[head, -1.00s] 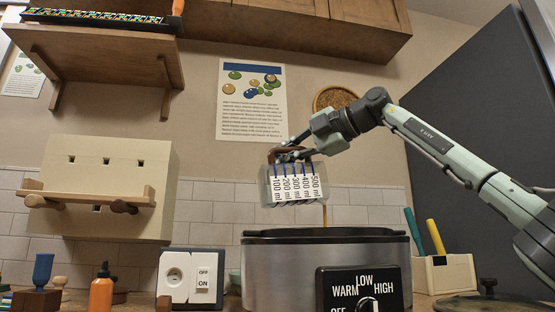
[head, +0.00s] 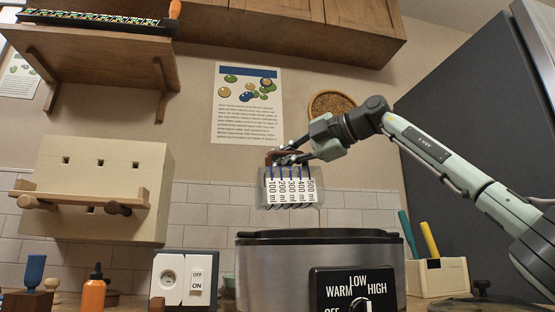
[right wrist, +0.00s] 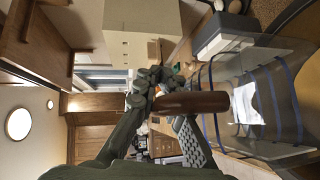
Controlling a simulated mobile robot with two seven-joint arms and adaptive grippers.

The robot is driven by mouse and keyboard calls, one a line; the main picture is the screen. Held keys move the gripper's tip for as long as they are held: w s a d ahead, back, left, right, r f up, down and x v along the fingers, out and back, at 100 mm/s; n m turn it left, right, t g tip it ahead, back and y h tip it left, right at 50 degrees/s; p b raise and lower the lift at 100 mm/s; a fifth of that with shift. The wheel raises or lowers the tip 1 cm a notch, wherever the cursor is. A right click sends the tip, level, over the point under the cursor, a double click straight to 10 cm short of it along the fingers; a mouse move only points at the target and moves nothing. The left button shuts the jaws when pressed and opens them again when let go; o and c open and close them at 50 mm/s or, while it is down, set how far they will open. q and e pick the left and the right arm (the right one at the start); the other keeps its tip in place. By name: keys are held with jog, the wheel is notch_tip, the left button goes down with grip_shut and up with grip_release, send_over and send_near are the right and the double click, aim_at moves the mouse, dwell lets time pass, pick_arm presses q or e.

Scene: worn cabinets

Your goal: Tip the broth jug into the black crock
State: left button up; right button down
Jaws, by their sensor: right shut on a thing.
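The broth jug (head: 292,188) is clear with blue marks and labels from 100 to 500 ml. It lies on its side in the air above the black crock (head: 320,237), apart from it. The crock's dark rim tops a silver cooker body; its inside is hidden. My right gripper (head: 290,154) is shut on the jug's brown handle. In the right wrist view, the handle (right wrist: 195,103) lies at the gripper's fingers, and the clear jug wall (right wrist: 225,85) extends to the right. My left gripper is not in view.
The cooker's dial panel (head: 355,289) faces me. A switch and socket box (head: 183,280) and an orange bottle (head: 93,294) stand left. A cream holder (head: 438,277) with two handled tools stands right. A wooden shelf (head: 98,55) hangs upper left.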

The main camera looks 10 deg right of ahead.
jog(key=a+r+h+p, duration=0.1)
jog(key=p, duration=0.1)
jog(key=shift+a+n+g+p, duration=0.2)
jog(key=shift+n+g+p, duration=0.1)
jog(key=shift+n, duration=0.1)
jog(key=shift+a+h+p, duration=0.3)
jog(key=shift+a+p, duration=0.05)
jog(key=shift+p, duration=0.2)
jog(key=a+n+h+p, duration=0.1)
jog(key=p, duration=0.2)
jog(key=shift+s+a+r+g, duration=0.1)
jog(key=shift+a+r+g, duration=0.1)
jog(key=shift+g, duration=0.1)
jog(key=shift+a+n+h+p, duration=0.35)
jog(key=shift+n+h+p, duration=0.15)
jog(key=shift+p, duration=0.4)
jog(key=shift+a+f, duration=0.1)
jog(key=shift+f, duration=0.1)
jog(key=shift+d+f+n+g+h+p, duration=0.1)
jog(key=shift+f+n+h+p, duration=0.95)
jog(key=shift+h, duration=0.5)
jog(key=shift+d+f+n+g+h+p, duration=0.1)
jog(key=shift+f+n+h+p, duration=0.45)
jog(key=shift+f+h+p, duration=0.6)
jog(key=shift+d+f+n+g+h+p, duration=0.1)
jog(key=shift+f+n+h+p, duration=0.65)
jog(key=shift+f+h, duration=0.8)
jog(key=shift+d+r+n+h, duration=0.15)
jog(key=shift+r+n+h, duration=0.1)
jog(key=shift+h, duration=0.4)
